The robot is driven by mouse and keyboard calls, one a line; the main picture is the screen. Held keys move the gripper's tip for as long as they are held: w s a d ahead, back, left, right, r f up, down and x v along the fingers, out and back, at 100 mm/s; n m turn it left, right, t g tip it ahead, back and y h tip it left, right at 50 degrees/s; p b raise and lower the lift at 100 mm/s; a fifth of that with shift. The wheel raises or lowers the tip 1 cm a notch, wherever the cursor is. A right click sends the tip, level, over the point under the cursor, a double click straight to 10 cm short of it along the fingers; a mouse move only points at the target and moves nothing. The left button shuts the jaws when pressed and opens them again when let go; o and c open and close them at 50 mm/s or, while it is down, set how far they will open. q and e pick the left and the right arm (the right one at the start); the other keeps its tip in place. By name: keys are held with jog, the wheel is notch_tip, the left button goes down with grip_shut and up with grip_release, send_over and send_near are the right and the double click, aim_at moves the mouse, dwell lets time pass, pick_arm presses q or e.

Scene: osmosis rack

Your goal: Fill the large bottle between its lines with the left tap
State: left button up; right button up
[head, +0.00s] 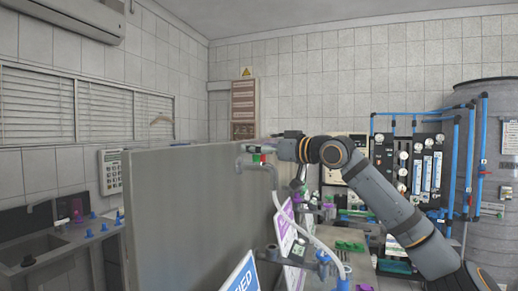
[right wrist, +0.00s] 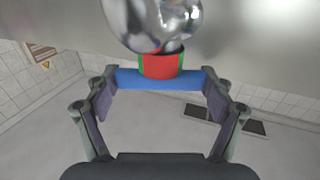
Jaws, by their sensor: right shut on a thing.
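A metal tap (head: 268,172) with a curved spout stands at the right end of the grey panel in the head view. Its red and green collar (right wrist: 160,65) and shiny rounded metal body (right wrist: 155,22) show in the right wrist view. My right gripper (right wrist: 159,80) is shut on the blue tap handle (right wrist: 158,79), which spans between its two fingertips. In the head view the right arm reaches in from the right to the tap, and the fingers are small and hard to make out. My left gripper is not in view. I cannot make out the large bottle.
A tall grey panel (head: 200,215) fills the middle left. A pale hose (head: 318,242) curves down right of it, near purple and white signs (head: 285,232). A gauge rack with blue pipes (head: 425,165) and a large grey tank (head: 495,190) stand at the right.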

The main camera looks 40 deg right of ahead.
jog(key=n+g+y+p, duration=0.1)
jog(key=n+y, duration=0.2)
jog(key=y, duration=0.2)
jog(key=shift+r, duration=0.2)
jog(key=shift+f+n+g+y, duration=0.15)
jog(key=shift+n+g+y, duration=0.35)
jog(key=shift+n+y, duration=0.1)
jog(key=o, duration=1)
jog(key=shift+o, duration=0.2)
notch_tip(320, 180, up, 10)
